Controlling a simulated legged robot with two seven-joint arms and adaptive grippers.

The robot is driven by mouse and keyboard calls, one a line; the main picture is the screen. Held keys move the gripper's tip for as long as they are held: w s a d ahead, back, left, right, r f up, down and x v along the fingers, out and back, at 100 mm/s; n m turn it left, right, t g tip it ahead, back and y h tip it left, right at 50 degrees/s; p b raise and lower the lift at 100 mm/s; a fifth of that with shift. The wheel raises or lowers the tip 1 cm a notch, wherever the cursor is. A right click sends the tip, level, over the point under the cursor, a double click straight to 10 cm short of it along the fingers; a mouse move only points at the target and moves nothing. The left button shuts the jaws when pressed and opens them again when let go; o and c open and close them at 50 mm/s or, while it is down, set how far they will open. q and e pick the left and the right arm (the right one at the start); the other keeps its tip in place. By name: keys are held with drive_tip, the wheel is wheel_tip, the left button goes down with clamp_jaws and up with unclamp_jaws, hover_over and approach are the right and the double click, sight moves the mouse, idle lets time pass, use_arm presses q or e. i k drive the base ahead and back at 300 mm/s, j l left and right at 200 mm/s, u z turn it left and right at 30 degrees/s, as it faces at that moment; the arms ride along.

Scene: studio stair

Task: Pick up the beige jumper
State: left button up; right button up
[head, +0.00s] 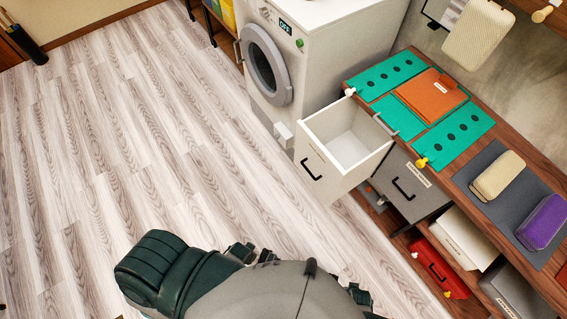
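A beige folded garment (498,175), which looks like the beige jumper, lies on a dark grey mat (483,160) on the wooden worktop at the right. A purple folded garment (542,222) lies on the same mat, nearer the right edge. Nothing touches the beige garment from above. Grey and dark green parts of my own body fill the bottom middle of the head view. I cannot make out either gripper in this view.
An open, empty white drawer (345,147) juts out below the worktop (447,185). An orange folded item (430,95) lies on green mats. A washing machine (315,45) stands behind. A red box (438,268) sits on a low shelf. The wooden floor (110,150) at left is clear.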

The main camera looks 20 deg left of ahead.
sight(494, 179)
drive_tip(key=u, duration=0.25)
drive_tip(key=z, duration=1.55)
